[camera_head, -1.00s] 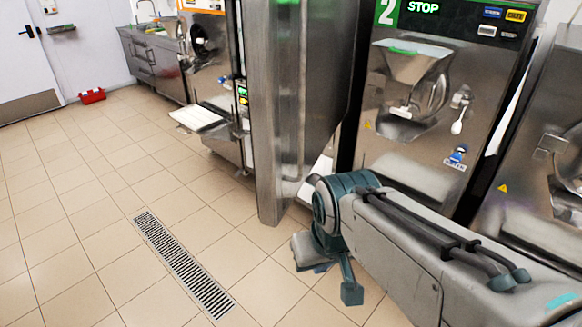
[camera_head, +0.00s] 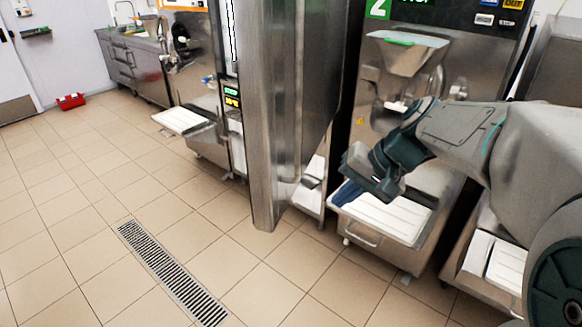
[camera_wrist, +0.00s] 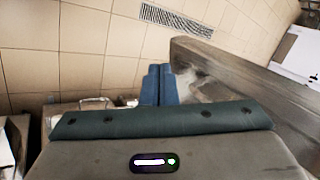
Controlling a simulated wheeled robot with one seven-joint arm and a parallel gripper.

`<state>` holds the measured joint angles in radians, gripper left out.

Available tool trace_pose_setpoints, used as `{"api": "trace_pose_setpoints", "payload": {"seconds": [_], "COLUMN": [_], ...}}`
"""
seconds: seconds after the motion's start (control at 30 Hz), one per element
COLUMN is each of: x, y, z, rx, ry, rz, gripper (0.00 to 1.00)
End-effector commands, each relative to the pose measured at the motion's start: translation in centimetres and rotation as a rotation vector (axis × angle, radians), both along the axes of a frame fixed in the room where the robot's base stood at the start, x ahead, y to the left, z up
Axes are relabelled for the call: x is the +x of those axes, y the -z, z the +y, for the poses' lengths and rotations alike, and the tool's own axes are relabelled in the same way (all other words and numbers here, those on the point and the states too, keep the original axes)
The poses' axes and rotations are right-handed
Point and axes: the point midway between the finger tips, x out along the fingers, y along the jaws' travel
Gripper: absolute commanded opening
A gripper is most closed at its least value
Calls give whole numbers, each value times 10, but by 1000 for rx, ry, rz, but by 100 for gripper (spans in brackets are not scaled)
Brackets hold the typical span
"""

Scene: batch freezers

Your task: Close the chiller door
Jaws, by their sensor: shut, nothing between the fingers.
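The chiller door (camera_head: 262,130) is a tall stainless steel panel standing open, its narrow edge facing me at the middle of the head view. Its inner face turns right, toward the machines. Its top is out of frame. My gripper (camera_head: 345,194) is right of the door, its blue fingers pointing left and down toward it, with a gap visible between them. In the wrist view my blue fingers (camera_wrist: 159,84) lie side by side, shut and empty. The door (camera_wrist: 250,85) runs along the right there, close to the fingertips; contact cannot be told.
A batch freezer (camera_head: 408,60) marked 2, with a white tray shelf (camera_head: 385,215), stands behind my arm. Another machine with a white shelf (camera_head: 180,120) stands left of the door. A floor drain (camera_head: 170,270), also in the wrist view (camera_wrist: 175,18), crosses clear tiles. A red box (camera_head: 70,101) lies far left.

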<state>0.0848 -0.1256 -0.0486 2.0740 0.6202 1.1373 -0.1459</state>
Motion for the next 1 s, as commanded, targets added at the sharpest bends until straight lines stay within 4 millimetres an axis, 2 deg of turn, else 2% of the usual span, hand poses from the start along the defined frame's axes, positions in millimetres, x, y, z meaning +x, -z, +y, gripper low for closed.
{"api": "trace_pose_setpoints", "payload": {"seconds": [0.03,0.1,0.23,0.37,0.53,0.9,1.0], "x": [19,39,63,73,77,94,99], "y": [3,-2,-9,-11,2,55,52], "z": [1,4,7,10,25,80,96], "rx": [59,133,222,256,259,257,256], "ry": [17,31,44,47,48,46,45], "rz": [4,2,-7,-11,-9,-7,-10], "gripper": [0,0,0,0,0,0,0]}}
